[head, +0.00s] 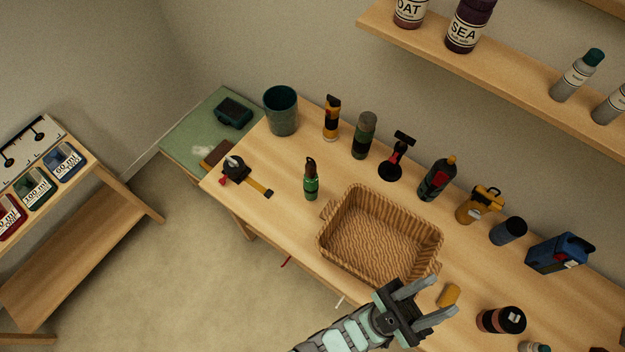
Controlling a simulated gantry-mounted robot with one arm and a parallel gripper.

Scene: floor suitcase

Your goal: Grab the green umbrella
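A short green item (311,186) with a dark brown top stands upright on the wooden table, left of the wicker basket. It may be the folded green umbrella, but it is too small to be sure. My gripper (443,299) is at the lower right of the basket, its two grey fingers spread apart and pointing right. It is open, with nothing visibly held. A small yellow-orange item (450,295) shows near the fingertips; I cannot tell how far below them it is. The gripper is well away from the green item.
The empty wicker basket (322,246) lies between my gripper and the green item. Behind stand a teal bucket (281,112), a grey-green cylinder (364,136) and several bottles. A wall shelf (480,60) overhangs the back right.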

